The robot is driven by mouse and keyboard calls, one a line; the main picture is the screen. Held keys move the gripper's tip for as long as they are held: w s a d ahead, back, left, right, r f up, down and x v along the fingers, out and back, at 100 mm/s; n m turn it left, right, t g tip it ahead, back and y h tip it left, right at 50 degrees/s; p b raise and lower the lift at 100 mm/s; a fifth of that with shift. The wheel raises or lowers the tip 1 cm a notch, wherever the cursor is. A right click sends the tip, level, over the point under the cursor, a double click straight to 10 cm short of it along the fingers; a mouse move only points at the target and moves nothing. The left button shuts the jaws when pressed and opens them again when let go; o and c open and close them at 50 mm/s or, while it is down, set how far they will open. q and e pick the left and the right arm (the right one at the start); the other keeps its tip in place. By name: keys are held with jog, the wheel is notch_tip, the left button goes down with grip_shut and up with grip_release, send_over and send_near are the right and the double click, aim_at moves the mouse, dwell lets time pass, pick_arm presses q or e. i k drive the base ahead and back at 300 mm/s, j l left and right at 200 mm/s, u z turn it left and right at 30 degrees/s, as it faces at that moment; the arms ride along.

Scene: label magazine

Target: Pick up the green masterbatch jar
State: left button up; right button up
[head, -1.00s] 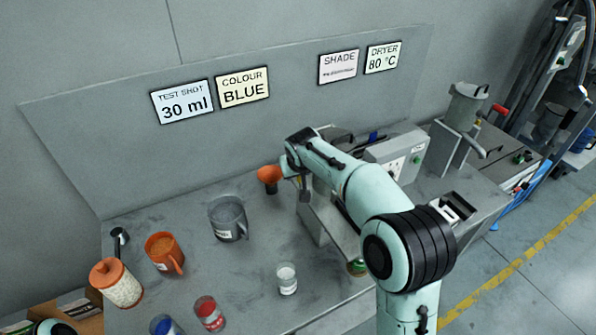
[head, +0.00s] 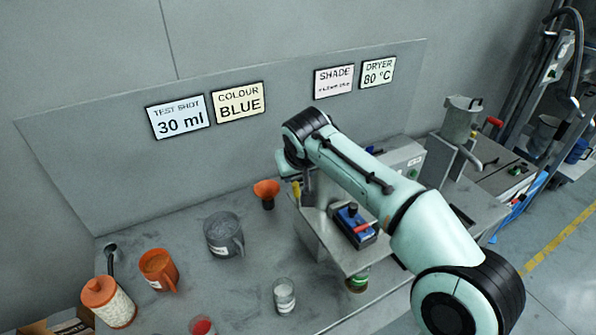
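A small jar with a green band (head: 357,281) stands at the right part of the bench, beside the front of a grey raised stand. The stand's edge partly hides it, so I cannot tell whether it is the green masterbatch jar. My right arm reaches in from the right, over the stand. My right gripper (head: 308,188) points down above the stand's left part, away from the jar. Its fingertips are mostly hidden, so its opening does not show. A red jar (head: 202,327) is cut off at the bottom edge. My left gripper is not in view.
A grey jug (head: 224,236), an orange jug (head: 158,270), a granule jar with orange lid (head: 109,303), a clear cup (head: 284,296) and an orange funnel (head: 266,192) stand on the bench. A blue-and-red device (head: 354,224) sits on the stand (head: 345,258). The bench between jug and cup is clear.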

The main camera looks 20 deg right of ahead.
aim_at(356, 282)
jog(key=k+j, duration=0.2)
jog(key=k, duration=0.3)
jog(key=k+j, duration=0.2)
jog(key=k, duration=0.25)
